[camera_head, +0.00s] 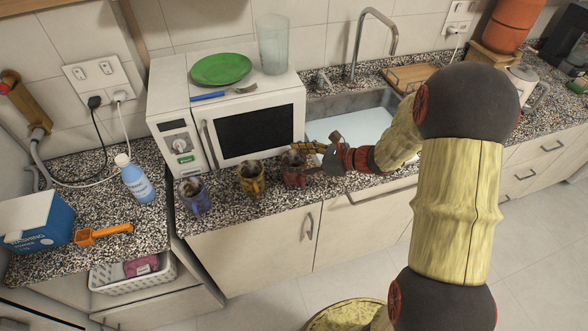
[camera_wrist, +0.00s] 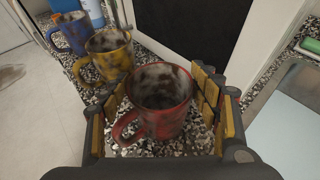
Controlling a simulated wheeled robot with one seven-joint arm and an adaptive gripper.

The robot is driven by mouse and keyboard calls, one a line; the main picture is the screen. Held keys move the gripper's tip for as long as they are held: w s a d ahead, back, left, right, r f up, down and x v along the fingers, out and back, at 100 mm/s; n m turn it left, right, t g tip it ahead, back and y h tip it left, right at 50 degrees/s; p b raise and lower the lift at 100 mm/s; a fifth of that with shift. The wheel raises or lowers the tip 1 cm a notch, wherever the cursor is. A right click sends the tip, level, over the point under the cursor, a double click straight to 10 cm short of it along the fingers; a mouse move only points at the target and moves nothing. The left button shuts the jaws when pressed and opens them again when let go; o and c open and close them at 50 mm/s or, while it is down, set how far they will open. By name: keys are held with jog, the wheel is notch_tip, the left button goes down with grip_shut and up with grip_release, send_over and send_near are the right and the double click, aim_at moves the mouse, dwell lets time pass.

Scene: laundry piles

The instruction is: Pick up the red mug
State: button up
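The red mug (camera_head: 294,170) stands upright on the speckled counter in front of the microwave. It is the rightmost of three mugs in a row. In the wrist view the red mug (camera_wrist: 160,100) sits between the two fingers of my gripper (camera_wrist: 162,112), with its handle toward the lower left. The fingers are apart on either side, with gaps visible between pads and mug. In the head view my gripper (camera_head: 315,156) reaches in from the right, beside the mug. The mug's inside looks dark and stained.
A yellow mug (camera_head: 251,179) and a blue mug (camera_head: 195,196) stand to the left of the red one. The microwave (camera_head: 257,131) is close behind, with a green plate (camera_head: 221,69) on top. The sink (camera_head: 349,126) is to the right. The counter's front edge is close.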

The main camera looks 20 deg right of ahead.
jog(key=c, duration=0.9)
jog(key=shift+r, duration=0.15)
